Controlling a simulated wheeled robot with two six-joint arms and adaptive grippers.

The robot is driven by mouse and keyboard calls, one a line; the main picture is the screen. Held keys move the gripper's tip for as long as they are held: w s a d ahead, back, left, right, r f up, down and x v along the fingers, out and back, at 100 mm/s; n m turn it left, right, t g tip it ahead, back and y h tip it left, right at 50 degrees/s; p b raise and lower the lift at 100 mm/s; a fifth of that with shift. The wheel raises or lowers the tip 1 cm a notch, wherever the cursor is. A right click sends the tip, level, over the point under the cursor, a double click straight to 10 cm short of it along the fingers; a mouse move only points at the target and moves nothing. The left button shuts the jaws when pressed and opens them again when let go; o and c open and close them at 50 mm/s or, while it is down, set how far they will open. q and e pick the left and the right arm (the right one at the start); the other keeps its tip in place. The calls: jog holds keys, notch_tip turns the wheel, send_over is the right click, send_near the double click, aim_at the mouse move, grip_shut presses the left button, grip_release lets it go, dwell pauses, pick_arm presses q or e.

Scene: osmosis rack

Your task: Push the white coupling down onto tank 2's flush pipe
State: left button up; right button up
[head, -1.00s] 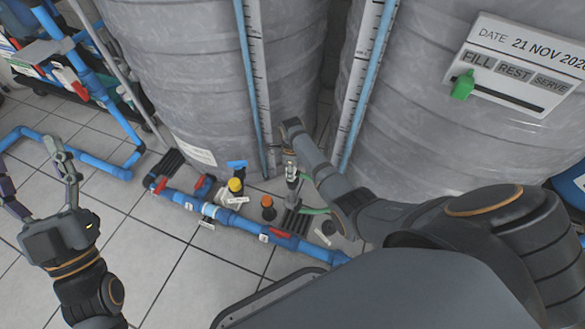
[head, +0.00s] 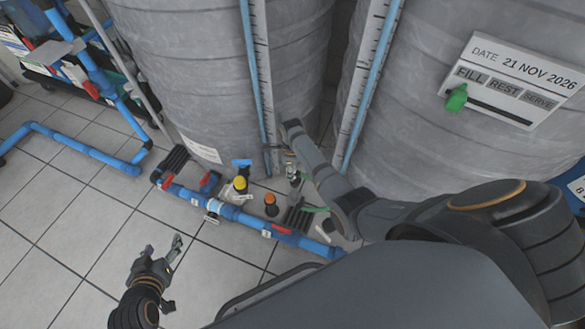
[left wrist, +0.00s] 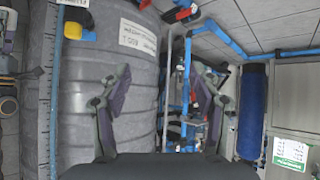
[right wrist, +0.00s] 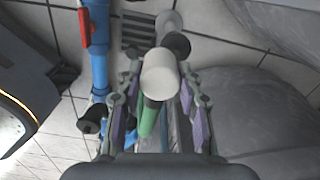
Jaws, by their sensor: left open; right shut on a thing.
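The white coupling (right wrist: 160,75) is a short white cylinder between the fingers of my right gripper (right wrist: 160,88) in the right wrist view. The gripper is shut on it. A green pipe (right wrist: 148,120) shows just below the coupling, and a pale grey fitting (right wrist: 169,24) lies beyond it. I cannot tell which pipe is tank 2's flush pipe, or whether the coupling touches it. In the head view, my right arm largely hides that gripper near the foot of the tanks. My left gripper (head: 164,248) is open and empty above the floor, left of the blue pipework.
Two big grey tanks (head: 200,70) stand at the back with scale strips on their fronts.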

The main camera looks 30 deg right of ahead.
pick_arm(q)
jog(key=s+f+g, duration=0.4)
jog(key=s+f, duration=0.2)
jog(key=s, duration=0.2)
pick_arm(e)
jog(key=shift+s+a+r+p, duration=0.1)
jog(key=shift+a+r+p, duration=0.1)
jog(key=shift+r+p, duration=0.2)
pick_arm(q)
notch_tip(320, 180, up, 7)
jog(key=s+a+g+p, duration=0.2)
jog(key=s+g+p, duration=0.15)
jog(key=p, duration=0.35)
jog(key=s+a+f+y+p, duration=0.1)
jog(key=a+f+p, duration=0.1)
jog(key=f, duration=0.6)
jog(key=s+a+f+g+p, duration=0.1)
jog(key=a+f+p, duration=0.1)
jog(key=f, duration=0.6)
jog(key=shift+f+y+p, duration=0.3)
jog(key=shift+y+p, duration=0.1)
jog(key=shift+p, duration=0.4)
pick_arm(e)
jog(key=s+a+r, duration=0.5)
jog(key=a, duration=0.4)
jog(key=shift+s+r, duration=0.4)
